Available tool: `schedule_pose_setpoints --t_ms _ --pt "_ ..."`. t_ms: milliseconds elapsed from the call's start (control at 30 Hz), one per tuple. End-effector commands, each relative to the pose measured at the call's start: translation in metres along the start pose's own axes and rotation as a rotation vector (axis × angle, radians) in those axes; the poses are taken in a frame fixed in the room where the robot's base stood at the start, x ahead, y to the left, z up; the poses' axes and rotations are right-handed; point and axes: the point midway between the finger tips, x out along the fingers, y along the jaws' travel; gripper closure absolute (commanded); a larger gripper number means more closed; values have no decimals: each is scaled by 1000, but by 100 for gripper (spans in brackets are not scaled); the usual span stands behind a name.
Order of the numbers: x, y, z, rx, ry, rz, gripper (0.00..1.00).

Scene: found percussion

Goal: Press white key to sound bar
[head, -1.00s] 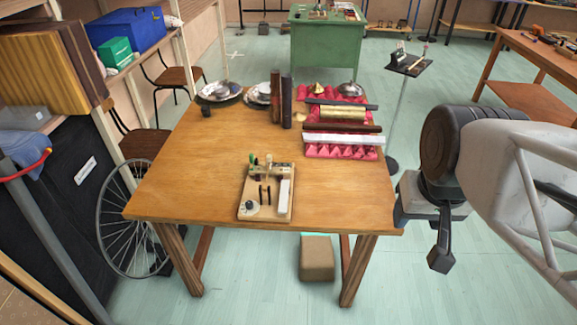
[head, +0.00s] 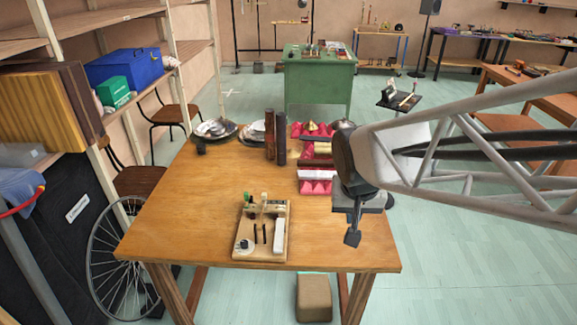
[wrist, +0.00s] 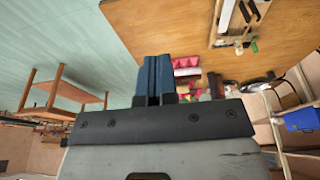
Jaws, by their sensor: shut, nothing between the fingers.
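A small wooden board (head: 260,258) with several small fittings lies near the front of the table. A white key (head: 279,236) runs along its right side. The board also shows at the top of the wrist view, with the white key (wrist: 227,14) at its edge. My gripper (head: 352,239) is shut and empty, pointing down over the table's right side. It is to the right of the board and apart from it. Its blue-grey fingers (wrist: 153,76) are together in the wrist view. My arm hides part of the red padding with bars.
The wooden table (head: 190,215) has free room left of the board. Two dark upright cylinders (head: 281,138) stand behind it. Red padding (head: 313,187) with bars lies at the back right, near my gripper. Metal bowls and plates (head: 215,128) sit at the back left.

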Motion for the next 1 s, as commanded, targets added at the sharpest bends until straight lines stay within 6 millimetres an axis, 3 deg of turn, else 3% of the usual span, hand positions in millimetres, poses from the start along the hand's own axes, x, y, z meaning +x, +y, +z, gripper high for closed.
schedule_pose_setpoints --t_ms 400,700,1000 --pt "74 -90 -54 -15 18 -9 100" --pt "126 -153 -71 -23 29 -25 100" --pt "146 -178 -74 -24 35 -33 100"
